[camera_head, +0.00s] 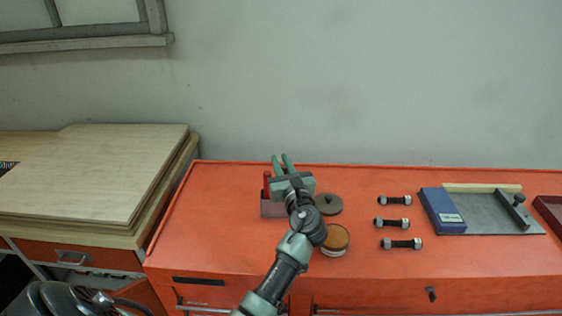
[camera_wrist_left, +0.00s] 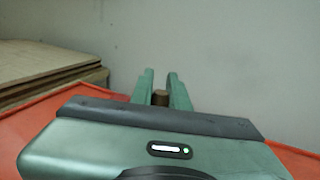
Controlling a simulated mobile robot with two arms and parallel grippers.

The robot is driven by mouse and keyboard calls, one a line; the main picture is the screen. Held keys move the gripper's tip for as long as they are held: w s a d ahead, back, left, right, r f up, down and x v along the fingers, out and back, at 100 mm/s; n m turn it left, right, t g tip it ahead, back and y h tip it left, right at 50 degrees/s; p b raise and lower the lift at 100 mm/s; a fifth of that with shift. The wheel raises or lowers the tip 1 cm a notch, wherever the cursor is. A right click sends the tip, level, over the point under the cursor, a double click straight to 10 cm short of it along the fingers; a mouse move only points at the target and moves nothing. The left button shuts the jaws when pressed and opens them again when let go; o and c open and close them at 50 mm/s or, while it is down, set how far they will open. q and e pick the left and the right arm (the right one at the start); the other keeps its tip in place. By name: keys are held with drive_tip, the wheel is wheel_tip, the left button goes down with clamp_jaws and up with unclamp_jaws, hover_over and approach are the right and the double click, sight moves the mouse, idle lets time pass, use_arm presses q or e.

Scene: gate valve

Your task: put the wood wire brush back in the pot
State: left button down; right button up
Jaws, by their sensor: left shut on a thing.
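My left gripper (camera_head: 282,161) reaches over the orange bench, pointing toward the back wall. In the left wrist view its fingers (camera_wrist_left: 162,83) are shut on a short brown wooden piece (camera_wrist_left: 160,98), which I take for the wood wire brush. Only its end shows between the fingers; the rest is hidden. The pot (camera_head: 271,209), a small dull-red box, stands on the bench just below and left of the gripper's wrist, partly covered by it. A red handle (camera_head: 266,182) stands up at the pot's left side. My right gripper is not in view.
A dark round lid-like disc (camera_head: 329,204) and a round tin (camera_head: 335,240) with brown contents lie right of my arm. Several bolts (camera_head: 394,200) lie further right, then a grey tray (camera_head: 490,213) with a blue box (camera_head: 442,211). Wooden boards (camera_head: 90,175) are stacked at left.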

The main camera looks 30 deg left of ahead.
sight(285, 171)
use_arm(q)
drive_tip(key=c, duration=1.3)
unclamp_jaws()
drive_tip(key=b+v, duration=0.2)
drive_tip(key=v, duration=0.4)
drive_tip(key=shift+s+d+f, duration=0.15)
drive_tip(key=shift+s+d, duration=0.05)
drive_tip(key=shift+d, duration=0.1)
drive_tip(key=shift+s+d, duration=0.4)
